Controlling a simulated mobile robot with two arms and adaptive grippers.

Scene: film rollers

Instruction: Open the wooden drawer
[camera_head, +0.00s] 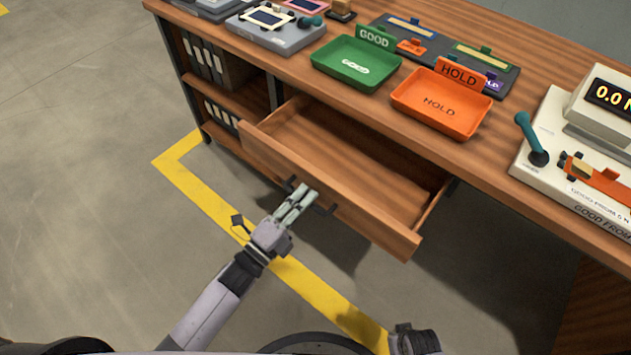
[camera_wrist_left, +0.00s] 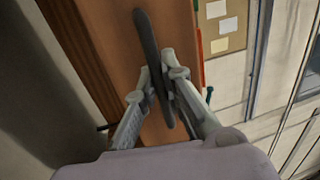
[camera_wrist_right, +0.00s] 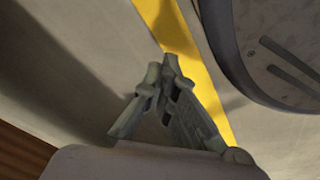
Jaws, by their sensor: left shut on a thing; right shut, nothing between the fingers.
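The wooden drawer (camera_head: 345,165) stands pulled out from under the desk, and its inside looks empty. My left gripper (camera_head: 305,196) is at the drawer front, shut on the dark bar handle (camera_head: 325,209). In the left wrist view the handle (camera_wrist_left: 150,50) runs between the fingers (camera_wrist_left: 161,85) in front of the wooden face. My right gripper (camera_wrist_right: 160,75) is shut and empty over the floor in the right wrist view. In the head view only part of my right arm shows at the bottom edge.
On the desk (camera_head: 340,97) are a green GOOD tray (camera_head: 330,72), an orange HOLD tray (camera_head: 415,104) and a device with a display (camera_head: 600,100) at the right. Shelves with binders (camera_head: 203,62) stand left of the drawer. A yellow floor line (camera_head: 195,190) passes below; the floor at left is clear.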

